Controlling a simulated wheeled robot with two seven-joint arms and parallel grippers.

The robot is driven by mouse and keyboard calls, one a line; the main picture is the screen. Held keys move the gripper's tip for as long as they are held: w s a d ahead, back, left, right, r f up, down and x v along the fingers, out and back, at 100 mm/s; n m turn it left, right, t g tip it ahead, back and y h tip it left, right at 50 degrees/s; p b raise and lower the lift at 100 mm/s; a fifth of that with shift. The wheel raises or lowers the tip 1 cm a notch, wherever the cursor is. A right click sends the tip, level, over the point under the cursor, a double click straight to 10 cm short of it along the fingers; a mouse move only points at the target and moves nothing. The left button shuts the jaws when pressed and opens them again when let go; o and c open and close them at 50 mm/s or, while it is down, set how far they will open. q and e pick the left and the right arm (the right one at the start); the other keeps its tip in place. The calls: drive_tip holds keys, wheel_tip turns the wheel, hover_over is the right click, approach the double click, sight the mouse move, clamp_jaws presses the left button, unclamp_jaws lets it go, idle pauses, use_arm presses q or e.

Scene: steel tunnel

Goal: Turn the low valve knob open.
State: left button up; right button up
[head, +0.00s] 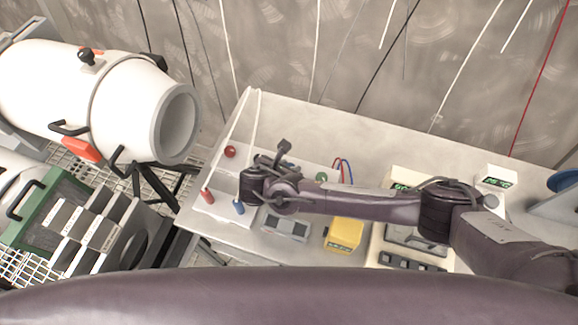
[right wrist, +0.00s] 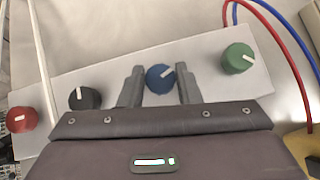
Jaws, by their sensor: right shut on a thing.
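A pale panel (right wrist: 205,75) carries a row of knobs, each with a white pointer mark: a red knob (right wrist: 20,119), a black knob (right wrist: 84,97), a blue knob (right wrist: 160,78) and a green knob (right wrist: 238,58). My right gripper (right wrist: 160,84) has one finger on each side of the blue knob and is shut on it. The blue knob's pointer slants up to the right. No label tells which knob is the low valve. In the head view my right gripper hides the middle of the row; the red knob (head: 230,151) and green knob (head: 321,176) show. My left gripper is not in view.
The panel is on a white bench (head: 370,150) against a metal wall. Front of it are a grey box (head: 287,226) and a yellow meter (head: 343,235). Red and blue cables (right wrist: 268,20) run beside the green knob.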

drive_tip(key=shift+w+a+m+g+h, duration=0.1)
drive_tip(key=shift+m+g+h, duration=0.5)
drive_tip(key=shift+m, duration=0.5)
drive_tip(key=shift+w+a+m+g+h, duration=0.1)
drive_tip(key=shift+m+g+h, duration=0.5)
drive_tip(key=shift+m, duration=0.5)
drive_tip(key=o, duration=1)
drive_tip(key=shift+s, duration=0.1)
drive_tip(key=shift+c, duration=0.2)
drive_tip(key=b+v, duration=0.2)
drive_tip(key=v, duration=0.5)
drive_tip(key=shift+f, duration=0.1)
drive_tip(key=shift+s+a+r, duration=0.15)
drive_tip(key=shift+a+r, duration=0.1)
drive_tip(key=shift+r, duration=0.1)
